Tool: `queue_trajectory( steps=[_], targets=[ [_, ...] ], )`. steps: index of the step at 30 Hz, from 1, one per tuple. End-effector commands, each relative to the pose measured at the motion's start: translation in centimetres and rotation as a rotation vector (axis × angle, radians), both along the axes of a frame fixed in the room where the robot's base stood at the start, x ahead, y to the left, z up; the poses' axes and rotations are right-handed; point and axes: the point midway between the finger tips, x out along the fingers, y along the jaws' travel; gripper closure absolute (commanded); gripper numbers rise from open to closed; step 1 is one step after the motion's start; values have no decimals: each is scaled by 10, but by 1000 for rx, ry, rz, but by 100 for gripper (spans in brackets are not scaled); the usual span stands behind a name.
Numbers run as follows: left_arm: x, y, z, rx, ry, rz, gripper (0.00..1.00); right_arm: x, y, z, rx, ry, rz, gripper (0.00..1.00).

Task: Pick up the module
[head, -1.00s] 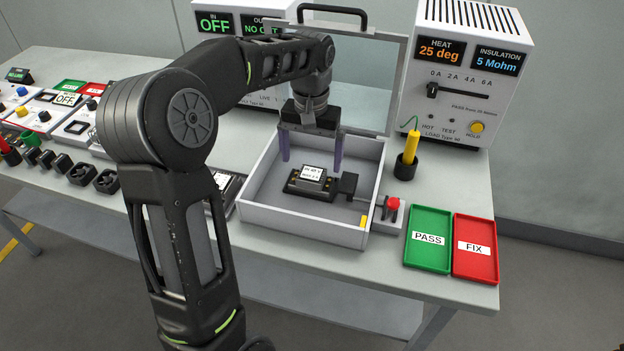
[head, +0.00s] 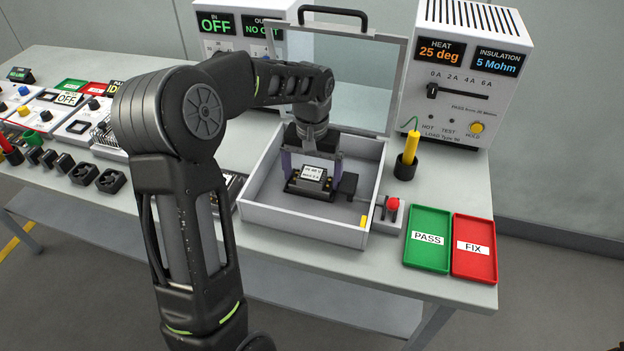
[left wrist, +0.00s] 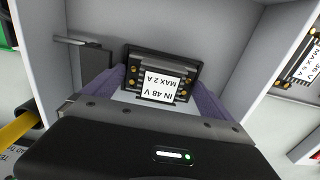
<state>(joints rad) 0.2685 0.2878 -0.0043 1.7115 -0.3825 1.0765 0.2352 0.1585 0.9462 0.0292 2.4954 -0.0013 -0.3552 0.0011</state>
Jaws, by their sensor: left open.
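The module (head: 314,174) is a small block with a white label, sitting on a dark base inside the grey open-topped box (head: 290,217). In the left wrist view the module (left wrist: 160,88) shows its label reading "IN 48 V MAX 2 A", with brass-coloured terminals beside it. My left gripper (head: 311,170) points down into the box. Its fingers stand apart, one at each side of the module, and it is open. Whether the fingers touch the module cannot be told. My right gripper is not in view.
The box's clear lid (head: 350,75) stands raised at the back. A small black block (head: 347,184) sits right of the module. A red button (head: 392,204), a yellow probe (head: 411,147) in a black holder, a green PASS tray (head: 428,222) and a red FIX tray (head: 474,264) lie to the right.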

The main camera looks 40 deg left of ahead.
Motion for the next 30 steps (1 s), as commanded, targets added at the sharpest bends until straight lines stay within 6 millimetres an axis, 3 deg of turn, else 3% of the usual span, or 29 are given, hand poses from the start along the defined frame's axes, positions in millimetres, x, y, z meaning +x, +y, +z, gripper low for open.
queue_trajectory(
  steps=[13, 30],
  targets=[
    [0, 0, 0, 0, 0, 0, 5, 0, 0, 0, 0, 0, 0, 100],
    [0, 0, 1, 0, 0, 0, 52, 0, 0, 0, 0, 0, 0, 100]
  ],
)
